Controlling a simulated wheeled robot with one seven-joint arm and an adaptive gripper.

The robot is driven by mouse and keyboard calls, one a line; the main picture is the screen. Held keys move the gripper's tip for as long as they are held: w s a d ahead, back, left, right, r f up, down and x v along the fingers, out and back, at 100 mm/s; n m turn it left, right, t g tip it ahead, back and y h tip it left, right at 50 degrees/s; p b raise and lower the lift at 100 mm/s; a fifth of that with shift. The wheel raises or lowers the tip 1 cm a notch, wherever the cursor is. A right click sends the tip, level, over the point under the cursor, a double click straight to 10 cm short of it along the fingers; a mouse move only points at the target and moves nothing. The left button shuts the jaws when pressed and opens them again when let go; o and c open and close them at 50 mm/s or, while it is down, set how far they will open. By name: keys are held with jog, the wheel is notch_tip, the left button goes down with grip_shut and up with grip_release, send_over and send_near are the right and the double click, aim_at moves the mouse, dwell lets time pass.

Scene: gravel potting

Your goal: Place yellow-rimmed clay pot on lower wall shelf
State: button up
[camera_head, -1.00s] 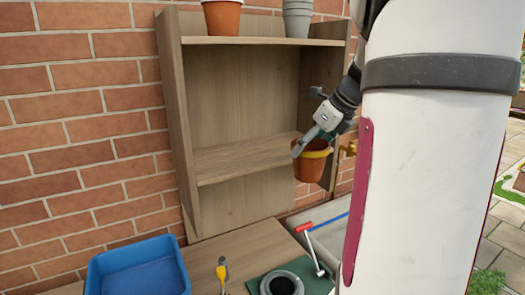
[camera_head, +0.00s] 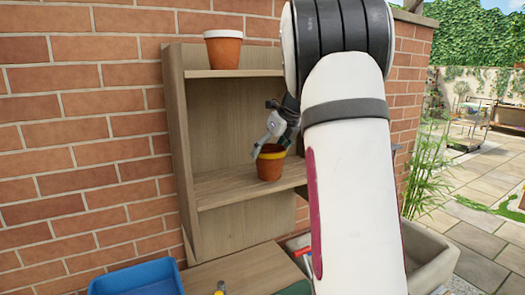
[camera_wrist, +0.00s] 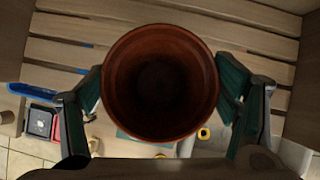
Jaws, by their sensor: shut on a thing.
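The yellow-rimmed clay pot (camera_head: 270,168) is terracotta with a yellow band near its top. It is upright in my gripper (camera_head: 268,146). In the wrist view the empty-looking pot (camera_wrist: 160,85) fills the middle, with one finger of my gripper (camera_wrist: 160,100) pressed on each side. In the head view the pot appears in front of the shelf unit's opening, overlapping the lower wall shelf (camera_head: 225,190) near its right part. I cannot tell whether its base touches the board or hangs just above or before it.
The upper shelf (camera_head: 235,73) holds a white-rimmed terracotta pot (camera_head: 223,52). Unit side panel (camera_head: 180,140) bounds the left. The lower shelf's left part is clear. A blue tray (camera_head: 138,280) stands on the bench (camera_head: 235,272) below. My arm hides the unit's right side.

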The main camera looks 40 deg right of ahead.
jog(key=w, duration=0.3)
jog(key=shift+w+d+p, duration=0.1)
jog(key=shift+w+p, duration=0.2)
jog(key=shift+w, duration=0.05)
jog(key=shift+w+f, duration=0.15)
jog(key=shift+f, duration=0.1)
jog(key=shift+f+p, duration=0.3)
jog(key=shift+f, duration=0.15)
jog(key=shift+f, duration=0.15)
jog(key=o, duration=1.6)
